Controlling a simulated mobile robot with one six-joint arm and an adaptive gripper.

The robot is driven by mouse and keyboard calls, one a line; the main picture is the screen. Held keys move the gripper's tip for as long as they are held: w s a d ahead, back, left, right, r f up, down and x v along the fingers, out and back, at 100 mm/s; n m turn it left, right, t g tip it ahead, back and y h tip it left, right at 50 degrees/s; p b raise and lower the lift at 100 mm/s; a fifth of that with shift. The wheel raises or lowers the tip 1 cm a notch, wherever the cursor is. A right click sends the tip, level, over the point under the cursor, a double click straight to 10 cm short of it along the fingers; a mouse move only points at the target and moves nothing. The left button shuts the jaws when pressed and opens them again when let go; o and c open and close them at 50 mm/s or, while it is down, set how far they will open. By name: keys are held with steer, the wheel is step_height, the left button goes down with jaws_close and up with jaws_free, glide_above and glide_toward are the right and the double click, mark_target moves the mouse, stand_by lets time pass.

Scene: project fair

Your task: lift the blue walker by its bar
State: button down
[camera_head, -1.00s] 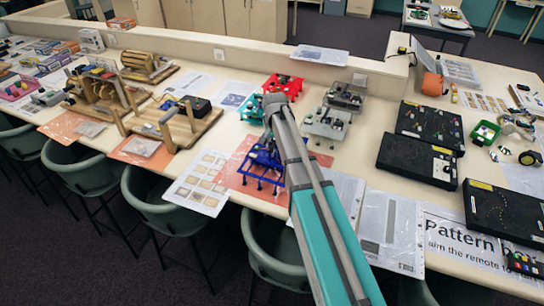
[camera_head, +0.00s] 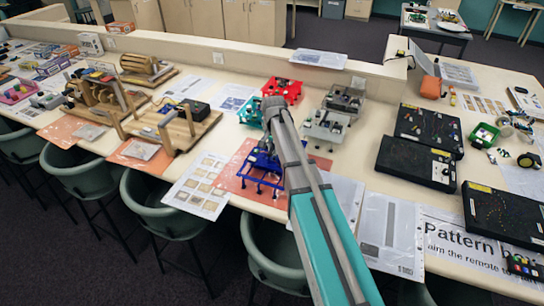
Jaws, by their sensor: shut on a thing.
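The blue walker (camera_head: 262,172) stands on an orange-red sheet (camera_head: 236,160) near the front edge of the long table. It has thin blue legs, and its right part is hidden behind my arm. My gripper (camera_head: 268,148) is at the top of the walker, shut on it. The fingertips and the bar are too small and too covered to make out. I cannot tell whether the legs touch the sheet.
A red walker (camera_head: 283,90), a teal walker (camera_head: 250,112) and a white walker (camera_head: 326,127) stand close behind and beside it. Wooden machines (camera_head: 172,126) are to the left, black boxes (camera_head: 418,161) to the right. Green chairs (camera_head: 160,210) line the front edge.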

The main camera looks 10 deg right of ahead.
steer(key=shift+r, duration=0.15)
step_height(320, 180, up, 3)
steer(key=p, duration=0.3)
steer(key=shift+f, duration=0.2)
steer(key=w+d+r+p, duration=0.7)
steer(key=d+r+p, duration=0.3)
steer(key=d, duration=0.1)
steer(key=shift+w+d, duration=0.35)
steer(key=shift+w, duration=0.05)
steer(key=shift+s, duration=0.15)
stand_by(0.4)
